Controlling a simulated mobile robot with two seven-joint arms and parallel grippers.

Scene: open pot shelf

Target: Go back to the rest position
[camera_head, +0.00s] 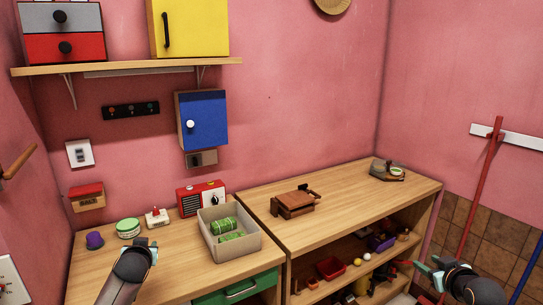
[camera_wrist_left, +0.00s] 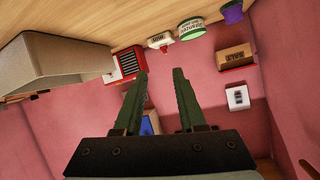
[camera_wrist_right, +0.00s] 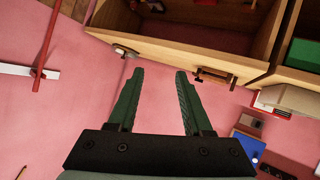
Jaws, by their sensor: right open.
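My left gripper (camera_head: 146,246) is in front of the left counter in the head view, near the grey bin. In the left wrist view its two green fingers (camera_wrist_left: 160,100) are apart with nothing between them. My right gripper (camera_head: 436,272) is at the lower right of the head view, in front of the open shelf's right end. In the right wrist view its fingers (camera_wrist_right: 160,100) stand apart and empty, with the pink wall behind.
A grey bin (camera_head: 255,246) with green cans stands on the left counter beside a red radio (camera_head: 188,203). A brown press-like object (camera_head: 293,204) sits on the open shelf unit's top (camera_head: 335,207). A red pole (camera_head: 474,200) leans at the right wall.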

